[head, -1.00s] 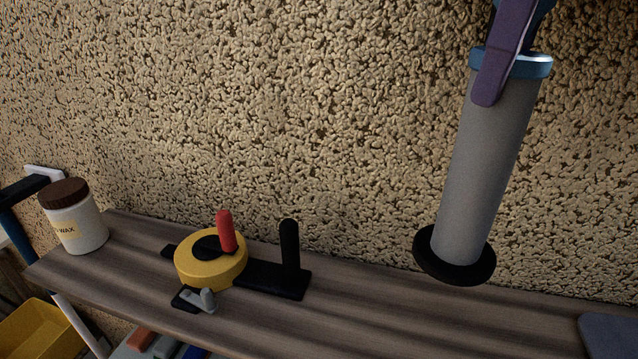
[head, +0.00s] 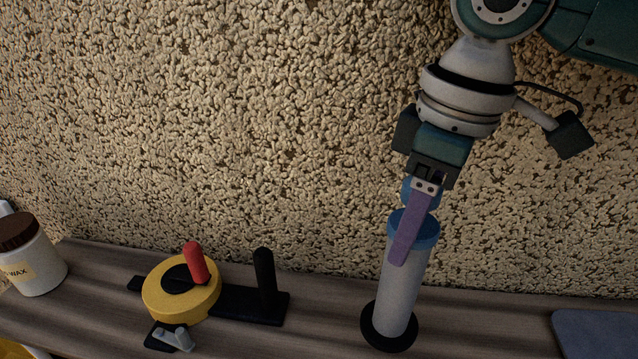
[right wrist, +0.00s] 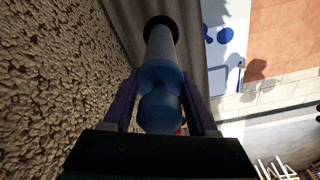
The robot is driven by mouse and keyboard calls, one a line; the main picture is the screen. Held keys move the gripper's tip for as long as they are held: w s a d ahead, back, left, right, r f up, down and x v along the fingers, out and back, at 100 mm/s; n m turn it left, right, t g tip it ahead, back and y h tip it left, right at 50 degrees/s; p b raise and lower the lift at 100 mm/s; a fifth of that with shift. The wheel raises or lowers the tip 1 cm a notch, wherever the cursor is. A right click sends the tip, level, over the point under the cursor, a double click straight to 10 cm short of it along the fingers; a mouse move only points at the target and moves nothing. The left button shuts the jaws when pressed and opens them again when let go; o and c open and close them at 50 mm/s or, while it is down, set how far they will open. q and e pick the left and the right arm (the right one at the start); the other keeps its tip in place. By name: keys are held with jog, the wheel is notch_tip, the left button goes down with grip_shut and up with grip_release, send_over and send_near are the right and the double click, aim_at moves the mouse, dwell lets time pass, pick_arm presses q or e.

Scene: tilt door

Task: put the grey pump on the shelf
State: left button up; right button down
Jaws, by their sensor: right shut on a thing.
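The grey pump (head: 402,290) is a grey cylinder with a blue cap and a black round base. It stands nearly upright over the wooden shelf (head: 490,318), its base at or very close to the board; I cannot tell whether it touches. My right gripper (head: 408,245) is shut on the pump's blue top from above. In the right wrist view, the purple fingers (right wrist: 163,105) are on both sides of the blue top, and the grey body (right wrist: 160,48) runs away to the black base. My left gripper is in neither view.
A wax jar (head: 32,262) stands at far left. A grey-blue flat thing (head: 595,333) lies at right. A rough wall stands behind.

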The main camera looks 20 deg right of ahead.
aim_at(399, 285)
notch_tip(399, 285, down, 4)
jog(key=shift+f+p, duration=0.1)
jog(key=shift+p, duration=0.3)
jog(key=shift+f, duration=0.15)
jog(key=shift+c, duration=0.9)
grip_release()
